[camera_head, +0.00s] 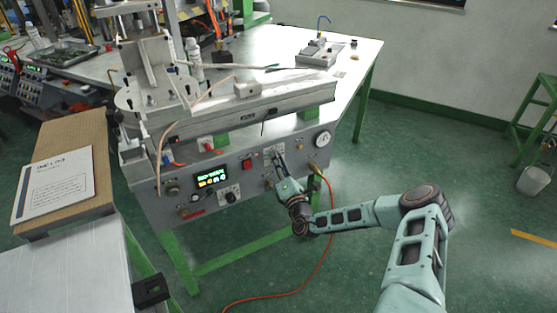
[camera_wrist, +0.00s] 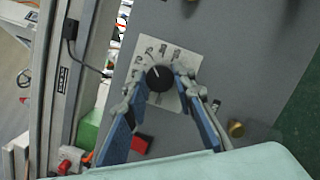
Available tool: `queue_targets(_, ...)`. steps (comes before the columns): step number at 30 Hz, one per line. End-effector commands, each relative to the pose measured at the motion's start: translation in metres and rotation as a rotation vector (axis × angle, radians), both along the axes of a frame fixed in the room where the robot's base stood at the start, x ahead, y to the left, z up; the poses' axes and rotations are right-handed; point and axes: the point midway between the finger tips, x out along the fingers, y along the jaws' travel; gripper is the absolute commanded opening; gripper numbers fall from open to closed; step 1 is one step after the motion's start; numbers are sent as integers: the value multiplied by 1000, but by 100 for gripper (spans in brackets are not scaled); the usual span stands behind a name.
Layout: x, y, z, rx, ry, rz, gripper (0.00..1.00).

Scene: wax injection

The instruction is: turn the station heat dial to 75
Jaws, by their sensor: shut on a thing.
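The heat dial (camera_wrist: 158,78) is a round black knob with a light pointer line on a pale square scale plate (camera_wrist: 170,50) in the wrist view. In the head view my gripper (camera_head: 278,162) reaches the front panel of the station (camera_head: 240,165), over the pale scale plate, and hides the knob.
A lit display (camera_head: 211,179) and a black knob (camera_head: 229,193) sit left on the panel. A red switch (camera_head: 247,163) is just left of my gripper, a round gauge (camera_head: 322,139) to the right. An orange cable (camera_head: 331,225) hangs to the floor. A notebook (camera_head: 54,184) lies at left.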

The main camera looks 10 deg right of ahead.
Motion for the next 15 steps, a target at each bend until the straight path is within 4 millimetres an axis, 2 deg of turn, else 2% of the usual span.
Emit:
queue_targets(13,0,0,-1,10,5,1,0)
queue_targets(14,0,0,-1,10,5,1,25)
queue_targets(15,0,0,-1,10,5,1,29)
